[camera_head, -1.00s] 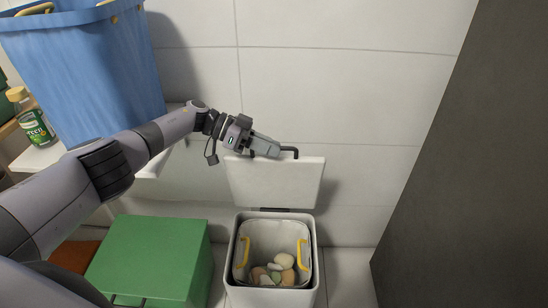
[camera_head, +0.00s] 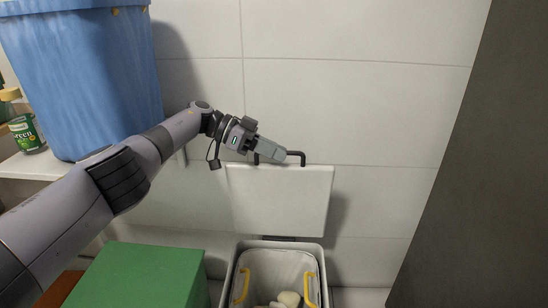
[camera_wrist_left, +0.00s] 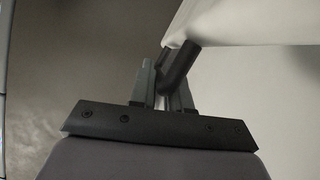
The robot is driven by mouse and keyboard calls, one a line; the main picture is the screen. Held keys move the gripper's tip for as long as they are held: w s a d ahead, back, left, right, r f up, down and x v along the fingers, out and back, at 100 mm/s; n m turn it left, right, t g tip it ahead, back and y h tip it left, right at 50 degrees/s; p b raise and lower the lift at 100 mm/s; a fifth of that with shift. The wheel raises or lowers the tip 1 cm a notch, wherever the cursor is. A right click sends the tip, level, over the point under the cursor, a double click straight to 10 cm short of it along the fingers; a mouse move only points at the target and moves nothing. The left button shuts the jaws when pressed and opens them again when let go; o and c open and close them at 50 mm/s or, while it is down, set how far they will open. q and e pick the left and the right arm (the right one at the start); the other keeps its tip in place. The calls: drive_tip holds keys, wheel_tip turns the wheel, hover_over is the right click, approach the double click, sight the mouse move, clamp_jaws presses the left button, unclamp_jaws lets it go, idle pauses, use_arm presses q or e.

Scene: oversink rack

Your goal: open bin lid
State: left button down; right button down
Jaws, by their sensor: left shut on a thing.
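The white bin (camera_head: 229,283) stands at the bottom middle of the head view, cut off by the lower edge. Its white lid (camera_head: 280,200) stands upright behind the opening, near the wall. A dark handle (camera_head: 297,155) sits on the lid's upper edge. My left gripper (camera_head: 277,152) is shut on the handle. In the left wrist view the dark handle (camera_wrist_left: 180,65) lies between the fingers, with the pale lid (camera_wrist_left: 245,20) beyond. Inside the bin are a liner with yellow handles (camera_head: 312,288) and several rounded pieces (camera_head: 288,299). My right gripper is not seen.
A green box (camera_head: 150,275) stands left of the bin. A blue container (camera_head: 85,80) and a green-labelled jar (camera_head: 27,132) sit on a white shelf (camera_head: 30,165) at left. A dark panel (camera_head: 480,180) rises at right. The tiled wall is close behind the lid.

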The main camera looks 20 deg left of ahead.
use_arm(q)
drive_tip(key=shift+f, duration=0.15)
drive_tip(key=c, duration=1.2)
unclamp_jaws()
drive_tip(key=shift+o, duration=0.2)
drive_tip(key=shift+r, duration=0.2)
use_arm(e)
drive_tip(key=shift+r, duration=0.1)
